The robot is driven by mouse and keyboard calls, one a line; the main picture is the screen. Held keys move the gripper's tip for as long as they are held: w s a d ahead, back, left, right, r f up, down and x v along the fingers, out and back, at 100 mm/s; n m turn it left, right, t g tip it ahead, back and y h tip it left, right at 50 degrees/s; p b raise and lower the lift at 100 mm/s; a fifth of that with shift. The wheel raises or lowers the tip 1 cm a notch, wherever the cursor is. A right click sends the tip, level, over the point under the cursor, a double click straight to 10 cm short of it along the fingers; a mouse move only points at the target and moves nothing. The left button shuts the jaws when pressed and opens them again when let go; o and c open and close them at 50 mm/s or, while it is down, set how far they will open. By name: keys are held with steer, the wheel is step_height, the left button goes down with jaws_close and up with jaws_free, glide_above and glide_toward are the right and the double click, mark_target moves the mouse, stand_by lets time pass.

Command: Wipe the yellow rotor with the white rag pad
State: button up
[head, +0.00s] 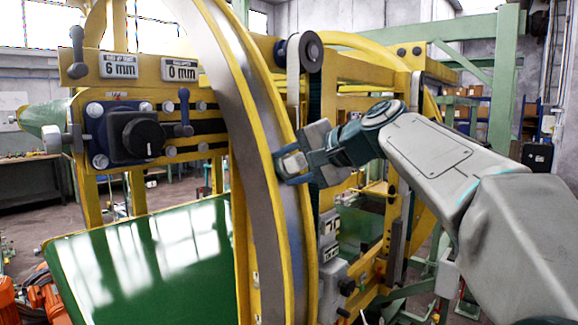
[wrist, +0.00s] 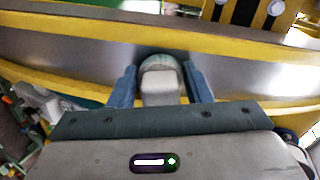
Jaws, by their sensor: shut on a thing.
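The yellow rotor (head: 262,120) is a large upright ring with yellow rims and a grey metal band between them. It also crosses the wrist view, where its grey band (wrist: 80,58) shows. My gripper (head: 291,166) is at the ring's right side in the head view. Its blue fingers are shut on the white rag pad (head: 291,162), a small pale block. In the wrist view the pad (wrist: 160,82) sits between the two fingers, with its far end at the grey band. It appears to touch the band, but the contact itself is hidden.
A control panel with a black knob (head: 143,137) and levers stands left of the ring. A green sheet (head: 150,265) slopes below it. Yellow and green frame beams (head: 502,90) stand behind my arm. Orange parts (head: 28,305) lie at the lower left.

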steer(key=shift+r, duration=0.1)
steer(key=shift+v, duration=3)
steer(key=shift+s+d, duration=0.1)
steer(key=shift+v, duration=1.4)
